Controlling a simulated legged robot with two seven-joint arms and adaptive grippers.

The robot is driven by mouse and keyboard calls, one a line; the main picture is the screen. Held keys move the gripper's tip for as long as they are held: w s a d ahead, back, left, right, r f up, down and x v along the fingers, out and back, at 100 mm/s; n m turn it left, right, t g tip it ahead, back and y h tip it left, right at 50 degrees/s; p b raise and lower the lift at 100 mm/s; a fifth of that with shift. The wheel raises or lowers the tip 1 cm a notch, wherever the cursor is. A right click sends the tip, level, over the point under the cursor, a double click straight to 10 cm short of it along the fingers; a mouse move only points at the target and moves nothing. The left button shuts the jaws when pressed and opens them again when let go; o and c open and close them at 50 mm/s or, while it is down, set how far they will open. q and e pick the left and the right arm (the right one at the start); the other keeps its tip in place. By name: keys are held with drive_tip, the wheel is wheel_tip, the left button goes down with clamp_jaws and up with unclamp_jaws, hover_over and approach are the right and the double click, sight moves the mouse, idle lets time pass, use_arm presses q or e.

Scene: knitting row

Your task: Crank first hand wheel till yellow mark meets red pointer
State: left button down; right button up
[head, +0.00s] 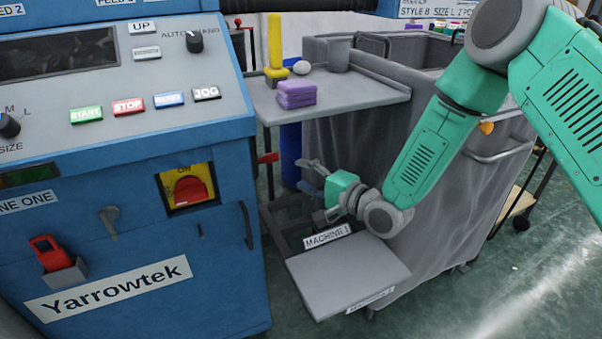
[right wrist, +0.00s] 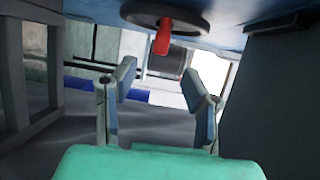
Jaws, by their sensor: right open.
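My right gripper (head: 308,186) is open and empty beside the right side of the blue machine (head: 110,235), its fingers pointing left. In the right wrist view its two fingers (right wrist: 160,88) stand apart with nothing between them. A dark round hand wheel (right wrist: 190,22) shows at the top of that view, with a red handle-like part (right wrist: 162,38) hanging from it, beyond the fingertips and not touching them. In the head view a small red part (head: 267,158) shows at the machine's right side. I cannot make out a yellow mark or clearly identify a red pointer. My left gripper is out of view.
A grey side shelf (head: 345,98) holds purple folded pieces (head: 296,94) above the gripper. A large grey fabric cart (head: 445,190) stands close on the right. A grey sloped plate (head: 350,270) lies below. Open floor (head: 480,300) is at lower right.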

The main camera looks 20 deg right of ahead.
drive_tip(key=s+a+f+n+g+h+p, duration=0.1)
drive_tip(key=s+f+n+g+h+p, duration=0.2)
drive_tip(key=s+f, duration=0.45)
drive_tip(key=s+a+f+n+g+h+p, duration=0.1)
drive_tip(key=s+f+n+g+p, duration=0.35)
drive_tip(key=s, duration=0.55)
drive_tip(key=s+d+n+g+h+p, duration=0.1)
drive_tip(key=s+d+n+g+p, duration=0.1)
drive_tip(key=s, duration=0.8)
drive_tip(key=s+d+f+n+g+h+p, duration=0.1)
drive_tip(key=s+d+n+g+h, duration=0.1)
drive_tip(key=s, duration=0.9)
drive_tip(key=d+n+g, duration=0.1)
drive_tip(key=n+g, duration=0.1)
drive_tip(key=g, duration=0.1)
drive_tip(key=shift+s+f+p, duration=0.15)
drive_tip(key=shift+s+p, duration=0.15)
drive_tip(key=shift+p, duration=0.05)
drive_tip(key=shift+w+n+g, duration=0.15)
drive_tip(key=shift+n+g, duration=0.1)
